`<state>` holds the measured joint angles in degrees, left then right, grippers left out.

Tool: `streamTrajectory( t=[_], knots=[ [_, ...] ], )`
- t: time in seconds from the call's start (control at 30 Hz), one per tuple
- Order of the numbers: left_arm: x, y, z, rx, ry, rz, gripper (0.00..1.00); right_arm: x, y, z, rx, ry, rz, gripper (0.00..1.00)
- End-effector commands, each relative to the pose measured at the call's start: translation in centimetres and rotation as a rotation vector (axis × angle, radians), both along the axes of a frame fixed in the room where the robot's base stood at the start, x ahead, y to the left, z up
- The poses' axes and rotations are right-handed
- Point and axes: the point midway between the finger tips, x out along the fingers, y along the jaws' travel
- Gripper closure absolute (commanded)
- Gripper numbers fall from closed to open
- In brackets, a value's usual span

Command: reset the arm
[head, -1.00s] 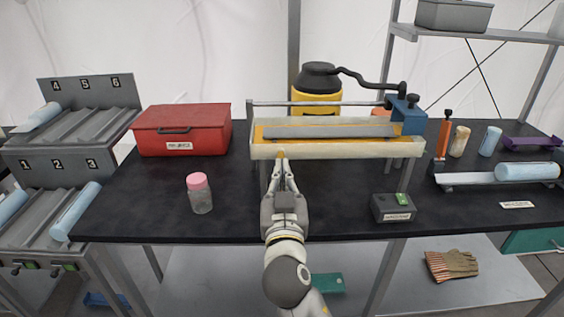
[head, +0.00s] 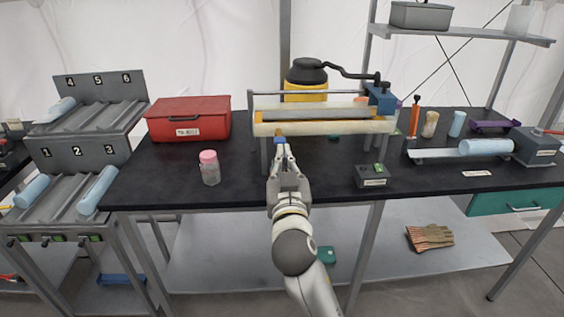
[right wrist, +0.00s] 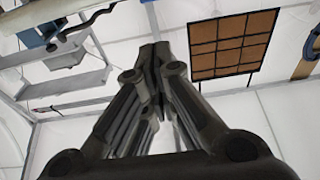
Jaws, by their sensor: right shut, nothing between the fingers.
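My right gripper (head: 284,158) is raised in front of the black workbench (head: 235,185), its fingers pointing up and away from me in the head view. Its fingers are shut and hold nothing. In that view its tips overlap the front edge of the long framed tray device (head: 345,127); I cannot tell the gap between them. In the right wrist view the closed fingers (right wrist: 157,65) point toward the tent ceiling. My left gripper is not in view.
A red box (head: 188,119) and a pink-capped jar (head: 209,168) stand left of my right arm. A small dark box (head: 373,176) stands to its right. A stepped rack (head: 82,148) is at far left. Gloves (head: 430,237) lie on the lower shelf (head: 385,250).

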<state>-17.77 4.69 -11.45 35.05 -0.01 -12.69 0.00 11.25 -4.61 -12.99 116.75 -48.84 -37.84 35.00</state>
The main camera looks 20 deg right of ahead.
Motion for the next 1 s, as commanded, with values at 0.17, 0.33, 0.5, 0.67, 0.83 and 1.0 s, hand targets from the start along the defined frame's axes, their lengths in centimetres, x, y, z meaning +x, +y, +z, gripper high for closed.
streamTrajectory(
  t=[0.17,0.33,0.5,0.67,0.83,1.0],
  knots=[
    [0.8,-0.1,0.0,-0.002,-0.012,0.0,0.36,0.1,-0.1,0.0,0.001,-0.001,0.001,1.0],
    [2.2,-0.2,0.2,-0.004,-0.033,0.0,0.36,0.1,-0.1,0.0,0.001,0.0,0.001,1.0],
    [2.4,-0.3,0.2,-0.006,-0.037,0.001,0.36,0.1,-0.1,0.0,0.0,0.0,0.001,1.0],
    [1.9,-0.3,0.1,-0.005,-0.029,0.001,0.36,0.5,0.2,-1.6,-0.008,0.03,0.012,1.0],
    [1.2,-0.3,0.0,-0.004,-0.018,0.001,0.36,2.1,1.6,-10.2,-0.05,0.196,0.069,1.0],
    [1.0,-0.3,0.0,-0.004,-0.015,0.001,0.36,1.6,3.1,-23.2,-0.09,0.432,0.151,1.0]
  ],
)
